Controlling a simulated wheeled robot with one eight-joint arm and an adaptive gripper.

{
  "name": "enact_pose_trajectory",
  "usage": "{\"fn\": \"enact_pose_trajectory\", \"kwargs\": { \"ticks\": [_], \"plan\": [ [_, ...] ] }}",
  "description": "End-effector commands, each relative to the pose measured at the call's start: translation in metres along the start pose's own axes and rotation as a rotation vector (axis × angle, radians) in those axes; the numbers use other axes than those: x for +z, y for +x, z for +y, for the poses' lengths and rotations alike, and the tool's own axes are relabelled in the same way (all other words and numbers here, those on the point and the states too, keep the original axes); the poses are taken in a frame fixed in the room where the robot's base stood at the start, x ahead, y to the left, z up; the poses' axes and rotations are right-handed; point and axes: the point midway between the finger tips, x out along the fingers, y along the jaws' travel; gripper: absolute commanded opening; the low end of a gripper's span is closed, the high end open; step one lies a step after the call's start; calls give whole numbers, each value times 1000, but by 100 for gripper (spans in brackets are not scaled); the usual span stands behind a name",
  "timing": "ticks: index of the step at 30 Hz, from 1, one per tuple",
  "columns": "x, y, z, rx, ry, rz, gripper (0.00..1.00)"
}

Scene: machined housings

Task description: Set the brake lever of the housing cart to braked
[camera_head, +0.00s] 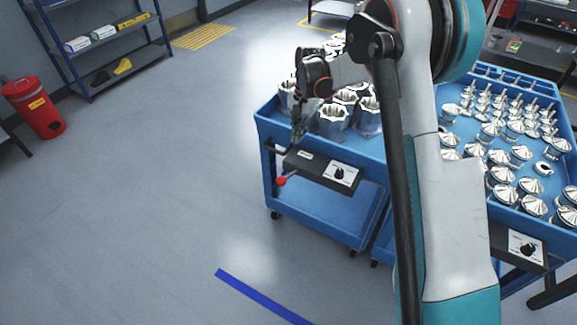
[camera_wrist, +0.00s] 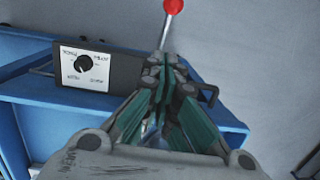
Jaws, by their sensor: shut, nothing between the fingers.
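The housing cart (camera_head: 316,218) is blue and carries several shiny metal housings (camera_head: 335,118) on its top. A black box with a white dial plate (camera_head: 341,174) is on its near side; the plate and knob also show in the wrist view (camera_wrist: 84,66). The brake lever has a red ball (camera_head: 281,181) at the box's left end. In the wrist view its red ball (camera_wrist: 174,6) and thin metal rod are just beyond my fingertips. My gripper (camera_head: 299,132) is shut and empty above the box's left end; its closed fingers (camera_wrist: 163,75) hide the lever's base.
A second blue cart (camera_head: 469,78) with many metal parts stands at the right, with a similar dial plate (camera_head: 525,246). A red bin (camera_head: 36,108) and a blue shelf (camera_head: 92,50) are at the left. Floor left of the housing cart is clear, with a blue tape strip (camera_head: 262,298).

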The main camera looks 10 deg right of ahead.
Motion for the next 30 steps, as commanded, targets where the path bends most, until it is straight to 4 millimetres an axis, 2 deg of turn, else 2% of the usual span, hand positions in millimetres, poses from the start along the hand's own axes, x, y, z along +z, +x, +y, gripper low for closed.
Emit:
{"fn": "enact_pose_trajectory", "kwargs": {
  "ticks": [4, 8, 21, 24, 30],
  "plan": [
    [0, 5, 0, 0, 0, 0, 0],
    [0, 20, 0, 0, -1, 0, 0],
    [0, 105, 0, 0, 0, 0, 0],
    [13, 114, -2, 0, -3, 0, 0],
    [26, 125, -4, 0, 0, 0, 0]
  ]
}}
